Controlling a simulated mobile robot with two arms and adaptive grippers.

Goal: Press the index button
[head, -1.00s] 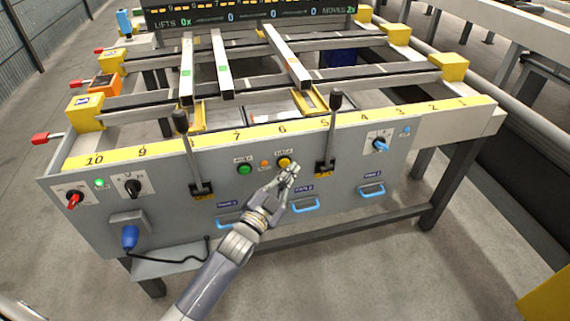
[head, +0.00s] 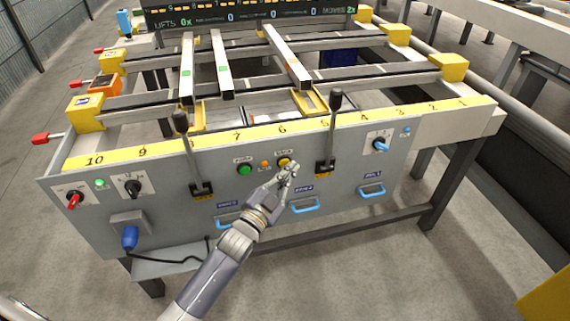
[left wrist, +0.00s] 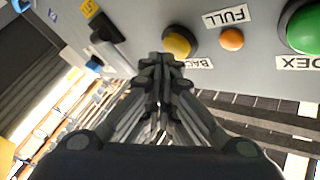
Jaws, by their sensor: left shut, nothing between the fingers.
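The green button (head: 245,169) is on the grey front panel, left of a small orange lamp (head: 265,164) and a yellow button (head: 283,161). In the left wrist view the green button (left wrist: 305,28) is at the right edge, with a partly cut label ending in "DEX". The orange lamp (left wrist: 232,39) is labelled "FULL"; the yellow button's (left wrist: 177,43) label reads "BAC", partly hidden. My left gripper (head: 294,166) is shut and empty. Its fingertips (left wrist: 163,62) are beside the yellow button; contact cannot be told. My right gripper is not in view.
Two black levers (head: 182,124) (head: 336,101) stand up from the panel on either side of the buttons. Blue handles (head: 304,206) are below. A blue knob (head: 381,145) is at the right. Metal bars (head: 221,66) lie across the table above.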

